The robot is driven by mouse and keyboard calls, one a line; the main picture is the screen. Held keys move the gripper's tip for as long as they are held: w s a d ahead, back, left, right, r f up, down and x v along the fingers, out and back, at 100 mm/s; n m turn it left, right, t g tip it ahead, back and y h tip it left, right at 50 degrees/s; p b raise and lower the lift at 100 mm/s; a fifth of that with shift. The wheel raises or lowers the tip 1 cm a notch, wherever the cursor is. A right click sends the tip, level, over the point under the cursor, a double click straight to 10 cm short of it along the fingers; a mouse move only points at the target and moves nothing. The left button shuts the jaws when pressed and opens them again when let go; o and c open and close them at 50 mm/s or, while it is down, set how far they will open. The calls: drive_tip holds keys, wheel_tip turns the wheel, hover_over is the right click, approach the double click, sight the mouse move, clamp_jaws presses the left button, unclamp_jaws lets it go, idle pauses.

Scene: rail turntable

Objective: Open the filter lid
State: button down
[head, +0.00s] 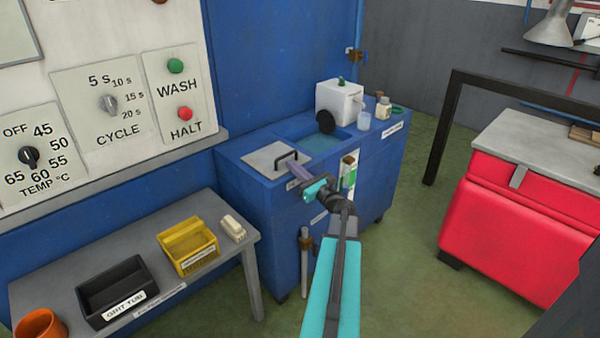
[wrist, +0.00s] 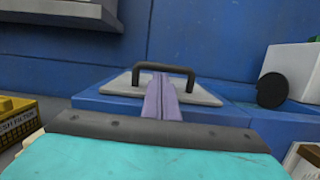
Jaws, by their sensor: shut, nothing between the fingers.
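The filter lid (head: 262,159) is a grey plate with a black bar handle (head: 286,158), lying flat on top of the blue cabinet. In the wrist view the lid (wrist: 205,97) lies ahead, with its handle (wrist: 184,69) standing up like an arch. My gripper (head: 293,167) is shut and empty, its purple fingers pointing at the handle. In the wrist view the fingertips (wrist: 160,82) overlap the lower middle of the handle opening. I cannot tell whether they touch the handle. The fingers hide part of the lid.
Right of the lid are an open basin (head: 320,143), a black disc (head: 326,122) and a white box (head: 340,102). A grey bench on the left holds a yellow basket (head: 187,246) and a black grit tub (head: 117,290). A red cabinet (head: 510,220) stands right; green floor lies between.

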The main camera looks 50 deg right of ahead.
drive_tip(key=shift+w, duration=0.4)
drive_tip(key=shift+s+d+r, duration=0.15)
drive_tip(key=shift+r, duration=0.1)
drive_tip(key=shift+r+p, duration=0.1)
drive_tip(key=shift+p, duration=0.35)
drive_tip(key=shift+r, duration=0.2)
drive_tip(key=shift+p, duration=0.4)
drive_tip(key=shift+r, duration=0.1)
